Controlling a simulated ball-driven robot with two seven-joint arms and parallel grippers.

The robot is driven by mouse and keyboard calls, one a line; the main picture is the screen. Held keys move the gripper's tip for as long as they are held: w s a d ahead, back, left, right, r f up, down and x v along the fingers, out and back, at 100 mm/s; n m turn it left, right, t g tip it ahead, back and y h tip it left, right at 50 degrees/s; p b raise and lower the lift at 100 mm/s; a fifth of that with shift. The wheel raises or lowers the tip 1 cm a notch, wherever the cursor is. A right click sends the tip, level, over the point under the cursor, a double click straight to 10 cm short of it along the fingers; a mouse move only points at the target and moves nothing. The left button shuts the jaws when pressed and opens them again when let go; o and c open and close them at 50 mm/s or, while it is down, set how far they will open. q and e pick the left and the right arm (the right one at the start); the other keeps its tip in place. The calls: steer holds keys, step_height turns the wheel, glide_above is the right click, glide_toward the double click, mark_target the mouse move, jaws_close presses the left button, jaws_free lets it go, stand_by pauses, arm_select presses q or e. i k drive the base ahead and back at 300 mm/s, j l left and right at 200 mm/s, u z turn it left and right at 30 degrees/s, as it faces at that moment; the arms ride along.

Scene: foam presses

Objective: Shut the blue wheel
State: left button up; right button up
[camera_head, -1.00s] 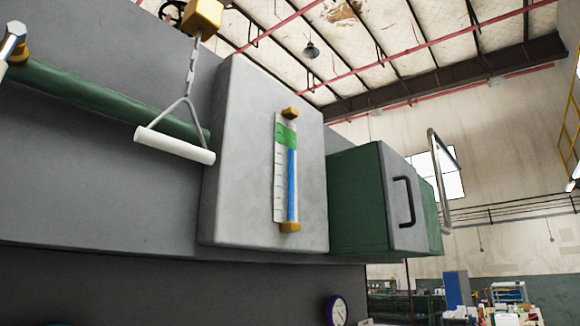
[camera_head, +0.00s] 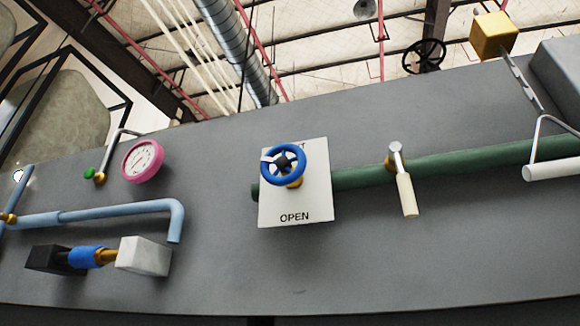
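The blue wheel (camera_head: 283,165) is a small handwheel with a dark hub on a brass stem. It stands in front of a white plate (camera_head: 297,205) on the grey machine wall, near the middle of the head view. The plate reads "OPEN" at its bottom; a word at its top is mostly hidden behind the wheel. A pale pointer shows at the wheel's left side, toward the upper half of the plate. Neither of my grippers is in view.
A green pipe (camera_head: 455,163) runs right from the plate, with a cream-handled lever (camera_head: 407,195) hanging from it. A white pull handle (camera_head: 552,171) hangs at the right. A pink gauge (camera_head: 143,161), a light-blue pipe (camera_head: 120,211) and a white block (camera_head: 143,256) are at the left.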

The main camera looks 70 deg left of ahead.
mark_target(284, 164)
steer(key=k+u, duration=0.15)
steer(key=u, duration=0.2)
steer(key=k+u, duration=0.15)
steer(key=u, duration=0.25)
steer(key=k+j+u, duration=0.1)
steer(key=u, duration=0.25)
